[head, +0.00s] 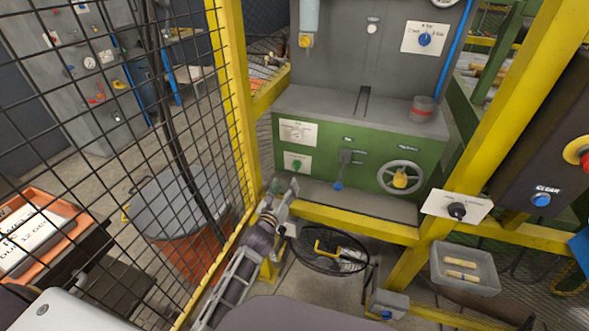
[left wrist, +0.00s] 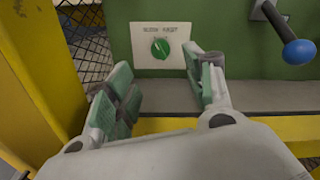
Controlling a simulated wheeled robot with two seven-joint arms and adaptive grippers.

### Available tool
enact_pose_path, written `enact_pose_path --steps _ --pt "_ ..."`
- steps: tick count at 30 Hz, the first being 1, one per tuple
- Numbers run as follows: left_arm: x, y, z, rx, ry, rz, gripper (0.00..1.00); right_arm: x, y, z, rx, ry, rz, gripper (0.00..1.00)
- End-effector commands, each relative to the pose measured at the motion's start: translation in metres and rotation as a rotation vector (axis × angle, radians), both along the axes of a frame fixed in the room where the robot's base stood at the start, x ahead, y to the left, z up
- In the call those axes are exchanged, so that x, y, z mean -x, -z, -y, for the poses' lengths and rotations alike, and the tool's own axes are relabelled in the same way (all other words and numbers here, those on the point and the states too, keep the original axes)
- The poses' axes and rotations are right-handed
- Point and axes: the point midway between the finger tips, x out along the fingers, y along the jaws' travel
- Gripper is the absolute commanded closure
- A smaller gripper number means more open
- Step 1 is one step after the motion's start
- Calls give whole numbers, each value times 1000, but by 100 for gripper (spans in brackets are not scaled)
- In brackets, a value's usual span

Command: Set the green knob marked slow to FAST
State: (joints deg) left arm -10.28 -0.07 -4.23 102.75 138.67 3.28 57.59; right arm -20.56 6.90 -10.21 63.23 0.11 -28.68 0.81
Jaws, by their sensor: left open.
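The green knob (head: 295,164) sits on a white plate (head: 289,157) at the lower left of the green machine front. In the left wrist view the knob (left wrist: 160,48) shows on its plate (left wrist: 142,58), with small blurred lettering above it. A pale line crosses the knob, but I cannot tell which mark it points at. My left gripper (head: 284,190) is below and slightly left of the knob in the head view. In the left wrist view its fingers (left wrist: 165,85) are spread and empty, with the knob beyond them, apart from both. My right gripper is out of view.
A blue-tipped lever (head: 339,184) and a yellow-hubbed handwheel (head: 400,178) are right of the knob. A yellow rail (head: 350,221) runs below the machine. A yellow post (head: 233,90) and mesh fence stand left. A selector on a white plate (head: 440,203) is at right.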

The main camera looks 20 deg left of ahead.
Motion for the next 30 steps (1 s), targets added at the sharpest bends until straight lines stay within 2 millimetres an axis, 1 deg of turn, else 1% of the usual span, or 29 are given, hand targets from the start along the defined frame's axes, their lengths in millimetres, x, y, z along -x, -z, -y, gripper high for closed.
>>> enact_pose_path --steps 4,9,19,30 --pt "-13 0 1 0 1 1 47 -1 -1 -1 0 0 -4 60" --pt "-27 0 1 0 0 1 47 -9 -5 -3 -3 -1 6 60" --pt "-53 0 2 0 0 1 47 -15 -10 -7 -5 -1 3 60" --pt "-83 0 3 0 0 0 47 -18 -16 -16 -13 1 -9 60"
